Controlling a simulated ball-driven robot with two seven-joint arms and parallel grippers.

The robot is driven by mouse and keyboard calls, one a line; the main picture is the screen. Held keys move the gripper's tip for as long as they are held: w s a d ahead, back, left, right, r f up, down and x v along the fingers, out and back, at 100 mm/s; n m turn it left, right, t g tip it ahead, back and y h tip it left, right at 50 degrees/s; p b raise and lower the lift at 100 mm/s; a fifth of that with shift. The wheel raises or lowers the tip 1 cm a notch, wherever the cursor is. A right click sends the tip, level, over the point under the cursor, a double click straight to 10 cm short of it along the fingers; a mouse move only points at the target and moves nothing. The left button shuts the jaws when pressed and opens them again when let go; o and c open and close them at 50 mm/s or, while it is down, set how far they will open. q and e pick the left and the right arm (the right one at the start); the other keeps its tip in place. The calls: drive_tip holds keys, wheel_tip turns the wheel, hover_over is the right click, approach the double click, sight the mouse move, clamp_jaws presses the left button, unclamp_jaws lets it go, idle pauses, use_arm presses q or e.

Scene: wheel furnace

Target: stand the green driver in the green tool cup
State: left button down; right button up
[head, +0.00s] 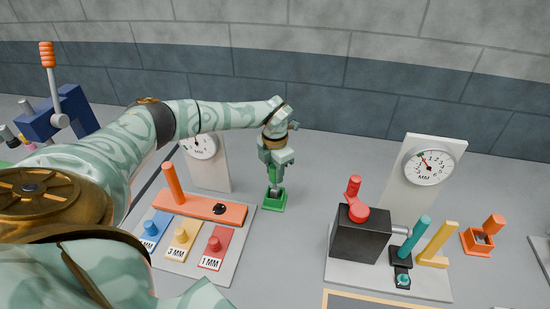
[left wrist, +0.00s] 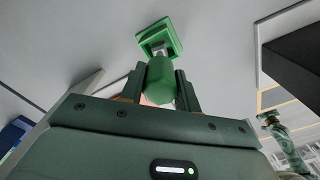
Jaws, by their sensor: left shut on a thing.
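The green driver (head: 274,171) is upright in my left gripper (head: 276,160), which is shut on its handle. Its lower end is at the mouth of the green tool cup (head: 274,204), a small square holder on the bench. In the left wrist view, the fingers (left wrist: 160,93) stand on both sides of the rounded green driver handle (left wrist: 159,82). The grey shaft points into the opening of the green cup (left wrist: 175,33). How deep the tip sits is hidden by the handle.
Left of the cup lies a plate with an orange bar (head: 200,208) and blue, yellow and red gauge blocks (head: 216,247). A black block (head: 360,236) with a red knob stands to the right, with an orange cup (head: 477,243) beyond. Bare bench surrounds the green cup's right side.

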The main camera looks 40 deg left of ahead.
use_arm(q)
drive_tip(key=shift+f+b, duration=0.55)
drive_tip(key=shift+f, duration=0.7)
drive_tip(key=c, duration=0.9)
unclamp_jaws()
drive_tip(key=shift+c, duration=0.2)
wheel_tip(320, 180, up, 16)
drive_tip(key=p, duration=0.2)
drive_tip(key=shift+r, duration=0.15)
